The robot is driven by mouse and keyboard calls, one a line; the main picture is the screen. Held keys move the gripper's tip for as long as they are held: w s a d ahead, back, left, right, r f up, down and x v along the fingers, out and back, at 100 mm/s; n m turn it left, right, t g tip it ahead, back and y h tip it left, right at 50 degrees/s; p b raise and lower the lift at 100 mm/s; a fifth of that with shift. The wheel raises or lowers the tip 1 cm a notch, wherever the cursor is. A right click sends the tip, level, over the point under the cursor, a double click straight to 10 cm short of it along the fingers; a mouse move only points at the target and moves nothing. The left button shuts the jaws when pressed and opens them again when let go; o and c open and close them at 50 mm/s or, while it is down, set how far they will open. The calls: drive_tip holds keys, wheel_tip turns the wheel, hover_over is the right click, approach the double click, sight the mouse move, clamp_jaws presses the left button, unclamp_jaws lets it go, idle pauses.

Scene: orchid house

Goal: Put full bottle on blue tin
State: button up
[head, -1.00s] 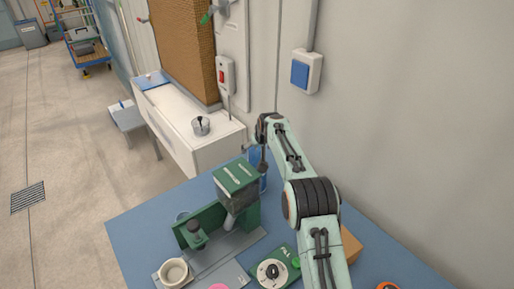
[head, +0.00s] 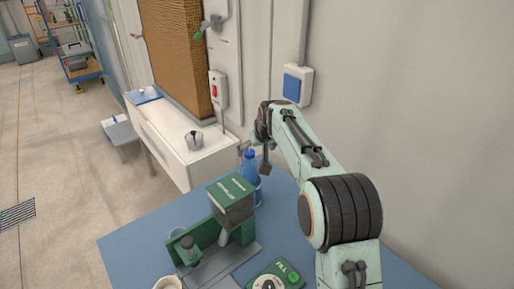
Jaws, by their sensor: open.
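A blue bottle (head: 250,168) stands upright at the far edge of the blue table, behind the green machine. Its lower part is partly hidden by the machine. My gripper (head: 255,158) is at the bottle's upper part, open, with one dark finger to the right of the bottle and the other finger near its cap on the left. I cannot tell whether the fingers touch it. No separate blue tin can be made out; more blue shows low beside the machine, but I cannot tell whether it is bottle or tin. How full the bottle is does not show.
The green machine (head: 232,203) stands just in front of the bottle. A green box marked FILL (head: 277,277) and a pale cup (head: 168,284) are at the near edge. A white bench (head: 180,147) stands beyond the table. The wall is close on the right.

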drive_tip(key=shift+s+d+r, duration=0.1)
drive_tip(key=shift+s+r, duration=0.15)
drive_tip(key=shift+r, duration=0.15)
drive_tip(key=s+d+r+m+g+h, duration=0.15)
drive_tip(key=s+d, duration=0.35)
drive_tip(key=s, duration=0.6)
drive_tip(key=s+d+r+m+g, duration=0.15)
drive_tip(key=s+d, duration=0.45)
drive_tip(key=s, duration=0.6)
drive_tip(key=s+d+f+g, duration=0.1)
drive_tip(key=s+f, duration=0.1)
drive_tip(key=s, duration=0.8)
drive_tip(key=s+d+f+g, duration=0.2)
drive_tip(key=s+f, duration=0.1)
drive_tip(key=s, duration=0.6)
drive_tip(key=shift+s, duration=0.35)
drive_tip(key=o, duration=0.3)
drive_tip(key=shift+o, duration=0.2)
